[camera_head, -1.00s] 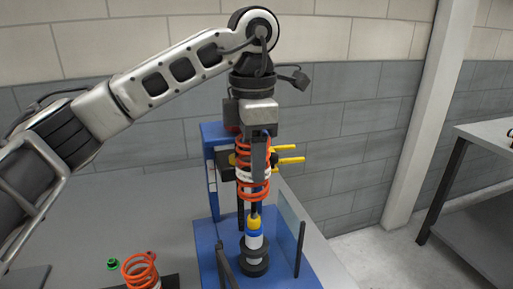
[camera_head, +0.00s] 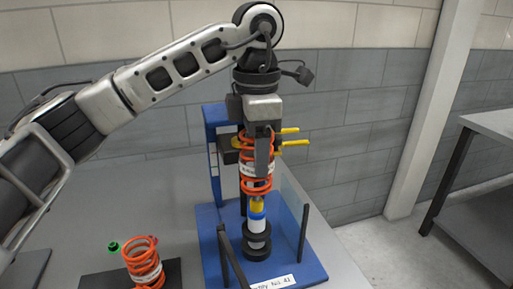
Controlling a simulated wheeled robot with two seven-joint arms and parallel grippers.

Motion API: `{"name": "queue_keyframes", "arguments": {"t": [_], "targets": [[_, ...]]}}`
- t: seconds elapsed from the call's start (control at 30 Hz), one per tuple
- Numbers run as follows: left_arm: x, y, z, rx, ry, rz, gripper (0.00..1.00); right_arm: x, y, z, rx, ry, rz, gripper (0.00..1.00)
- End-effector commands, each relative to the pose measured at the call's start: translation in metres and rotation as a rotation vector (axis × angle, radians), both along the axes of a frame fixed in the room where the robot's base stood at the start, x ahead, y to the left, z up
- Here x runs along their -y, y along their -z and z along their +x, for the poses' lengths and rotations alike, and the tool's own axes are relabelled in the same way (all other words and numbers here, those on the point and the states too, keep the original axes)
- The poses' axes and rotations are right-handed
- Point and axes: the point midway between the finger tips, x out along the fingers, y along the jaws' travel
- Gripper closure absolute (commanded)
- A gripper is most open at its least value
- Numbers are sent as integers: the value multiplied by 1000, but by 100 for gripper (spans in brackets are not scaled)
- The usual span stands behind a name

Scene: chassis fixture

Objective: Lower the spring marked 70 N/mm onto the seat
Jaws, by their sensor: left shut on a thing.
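My left gripper (camera_head: 262,150) points straight down and is shut on an orange coil spring (camera_head: 257,180) with a white label band; the lettering is too small to read. The spring is upright around the upper part of a damper (camera_head: 257,215) with a yellow top, blue band and white body. The dark round seat (camera_head: 257,243) is low on the damper, and the spring's lower end is above it, with a gap. The damper stands in a blue fixture (camera_head: 210,230). My right gripper is not in view.
A second orange spring (camera_head: 144,268) with a white label stands on a dark mat (camera_head: 100,283) at the lower left, beside a green-topped item (camera_head: 113,247). Yellow prongs (camera_head: 290,136) stick out behind my gripper. Dark posts (camera_head: 303,233) and a clear panel flank the damper.

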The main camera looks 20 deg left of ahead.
Motion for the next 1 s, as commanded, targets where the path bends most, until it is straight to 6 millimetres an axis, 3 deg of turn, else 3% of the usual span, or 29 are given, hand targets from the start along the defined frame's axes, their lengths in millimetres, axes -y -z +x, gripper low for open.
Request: {"name": "queue_keyframes", "arguments": {"t": [1.0], "targets": [[0,42,0,2,0,-1,81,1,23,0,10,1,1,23]]}}
